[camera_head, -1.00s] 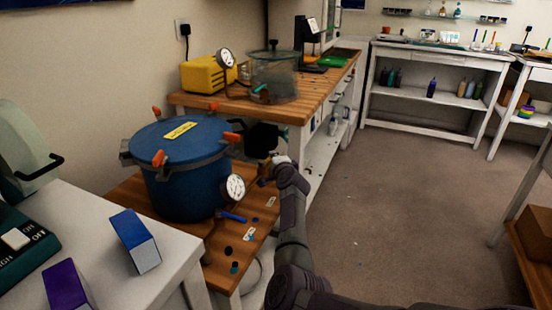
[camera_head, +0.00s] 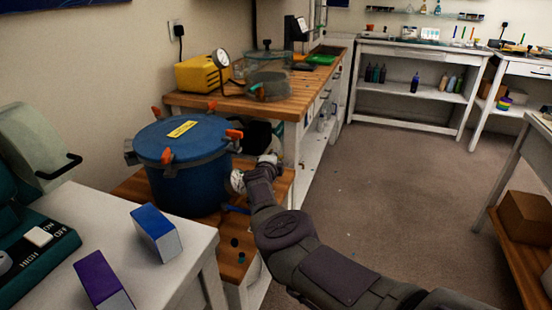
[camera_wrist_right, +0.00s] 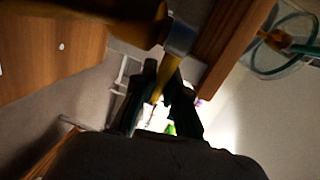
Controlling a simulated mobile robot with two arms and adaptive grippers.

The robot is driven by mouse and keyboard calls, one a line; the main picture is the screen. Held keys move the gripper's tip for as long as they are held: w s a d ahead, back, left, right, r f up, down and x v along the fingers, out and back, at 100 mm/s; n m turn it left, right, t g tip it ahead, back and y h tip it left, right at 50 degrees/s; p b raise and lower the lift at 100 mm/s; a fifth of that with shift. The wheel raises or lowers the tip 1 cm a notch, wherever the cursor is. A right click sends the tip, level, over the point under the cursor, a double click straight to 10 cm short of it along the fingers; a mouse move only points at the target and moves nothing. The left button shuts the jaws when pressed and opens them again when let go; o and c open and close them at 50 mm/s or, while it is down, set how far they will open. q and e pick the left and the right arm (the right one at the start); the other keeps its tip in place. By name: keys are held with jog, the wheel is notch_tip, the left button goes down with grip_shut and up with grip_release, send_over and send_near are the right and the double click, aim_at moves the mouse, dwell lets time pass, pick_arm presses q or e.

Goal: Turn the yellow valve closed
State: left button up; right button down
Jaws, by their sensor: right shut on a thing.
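The blue pressure pot (camera_head: 185,185) stands on a low wooden shelf, lid clamped with orange-handled clamps. A round gauge (camera_head: 237,181) and a blue lever (camera_head: 236,209) are at its right side. My right gripper (camera_head: 268,160) is beside the gauge, its fingers hard to make out there. In the right wrist view, the yellow valve lever (camera_wrist_right: 160,80) runs down from a metal nut on a brass-coloured fitting (camera_wrist_right: 180,38), between the fingers of my right gripper (camera_wrist_right: 160,98), which is shut on it. In the head view the yellow valve is hidden behind my wrist. My left gripper is out of view.
A white table (camera_head: 185,268) with a blue box (camera_head: 157,232) and a purple box (camera_head: 102,281) is at front left. A wooden bench (camera_head: 220,101) with a yellow pump (camera_head: 200,74) and a clear chamber is behind the pot. The floor (camera_head: 400,190) at right is clear.

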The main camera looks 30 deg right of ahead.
jog(key=shift+d+r, duration=0.1)
jog(key=shift+r, duration=0.05)
jog(key=c, duration=1.5)
grip_release()
jog(key=shift+w, duration=0.1)
